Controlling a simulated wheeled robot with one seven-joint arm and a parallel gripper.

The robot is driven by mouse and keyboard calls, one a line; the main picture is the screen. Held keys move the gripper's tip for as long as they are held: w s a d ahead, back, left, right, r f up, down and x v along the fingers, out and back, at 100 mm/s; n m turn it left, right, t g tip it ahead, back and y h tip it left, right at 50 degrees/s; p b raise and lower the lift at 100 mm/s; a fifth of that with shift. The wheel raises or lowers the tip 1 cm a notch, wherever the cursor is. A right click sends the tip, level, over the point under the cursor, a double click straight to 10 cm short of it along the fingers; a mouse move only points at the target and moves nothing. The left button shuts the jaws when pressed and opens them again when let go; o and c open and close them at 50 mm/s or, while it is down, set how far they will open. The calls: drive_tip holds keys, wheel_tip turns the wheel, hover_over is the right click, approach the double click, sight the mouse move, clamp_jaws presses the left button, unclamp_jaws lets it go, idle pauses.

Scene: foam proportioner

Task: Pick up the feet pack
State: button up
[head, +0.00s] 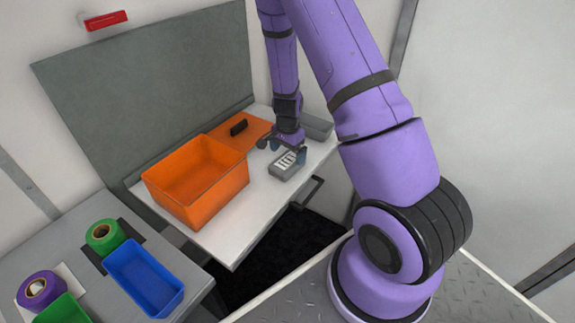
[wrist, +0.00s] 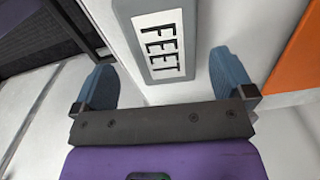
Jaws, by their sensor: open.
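The feet pack (head: 286,166) is a small grey block with a white label, lying on the white worktop. In the wrist view the pack (wrist: 148,62) shows its label reading "FEET". My gripper (head: 283,147) is over the worktop at the pack's far end. In the wrist view my gripper (wrist: 165,80) is open, with one blue-grey finger on each side of the pack's near end. I cannot tell the exact height of the fingers above the worktop.
An orange bin (head: 197,182) stands left of the pack, with an orange lid (head: 252,131) and black handle behind it. A grey tray (head: 318,127) sits behind my gripper. A blue tray (head: 143,277) and tape rolls are on the grey bench. Worktop in front of the pack is clear.

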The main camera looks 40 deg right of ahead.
sight(288, 160)
drive_tip(key=f, duration=0.5)
drive_tip(key=shift+w+d, duration=0.1)
drive_tip(key=shift+w, duration=0.15)
drive_tip(key=c, duration=0.9)
drive_tip(key=shift+r, duration=0.15)
